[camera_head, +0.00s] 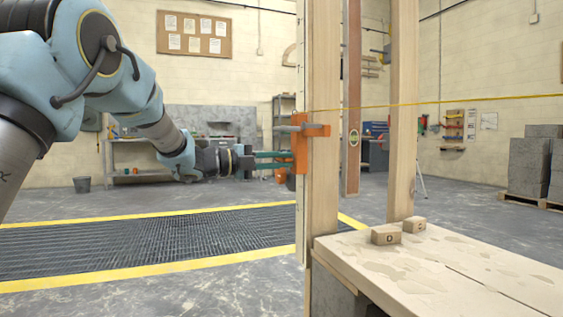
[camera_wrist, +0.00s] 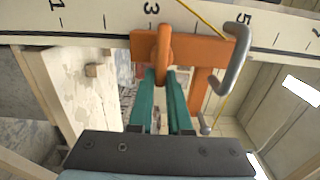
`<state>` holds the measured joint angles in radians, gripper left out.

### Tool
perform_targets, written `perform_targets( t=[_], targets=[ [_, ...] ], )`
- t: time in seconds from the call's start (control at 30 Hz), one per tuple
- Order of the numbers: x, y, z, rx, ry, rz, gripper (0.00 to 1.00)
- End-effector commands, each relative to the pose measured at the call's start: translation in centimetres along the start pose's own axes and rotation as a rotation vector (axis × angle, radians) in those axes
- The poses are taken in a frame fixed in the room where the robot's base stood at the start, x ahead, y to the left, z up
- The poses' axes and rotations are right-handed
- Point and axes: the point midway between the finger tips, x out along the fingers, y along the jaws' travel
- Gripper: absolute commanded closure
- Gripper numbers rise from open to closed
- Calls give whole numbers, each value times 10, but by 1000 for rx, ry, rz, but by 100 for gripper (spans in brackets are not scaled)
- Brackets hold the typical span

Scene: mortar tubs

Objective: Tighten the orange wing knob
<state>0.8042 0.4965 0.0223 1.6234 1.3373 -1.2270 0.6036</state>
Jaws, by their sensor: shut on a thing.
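The orange wing knob (camera_wrist: 164,52) stands on the front of an orange clamp block (camera_wrist: 204,48) in the wrist view. My gripper (camera_wrist: 163,78) has two green fingers closed on the lower part of the knob. In the head view my gripper (camera_head: 281,157) reaches from the left to the orange clamp (camera_head: 300,146) on the upright timber post. The knob itself is hard to make out there. A grey bent rod (camera_wrist: 234,60) of the clamp stands to the right of the knob.
A numbered board (camera_wrist: 90,23) runs behind the clamp. A yellow string (camera_head: 450,101) stretches right from the post (camera_head: 323,190). A wooden bench (camera_head: 420,270) with two small blocks (camera_head: 386,235) stands at lower right. Open floor and a grating (camera_head: 150,240) lie left of the post.

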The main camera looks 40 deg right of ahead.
Motion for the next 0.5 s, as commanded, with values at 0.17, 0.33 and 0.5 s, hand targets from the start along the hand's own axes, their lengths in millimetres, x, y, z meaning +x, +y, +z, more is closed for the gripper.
perform_targets(
  t=[0.17, 0.33, 0.5],
  targets=[
    [0, 1, 0, -1, 0, 2, 66],
    [0, 1, 0, -1, 0, 1, 54],
    [0, 0, 0, -1, 0, 1, 54]
  ],
)
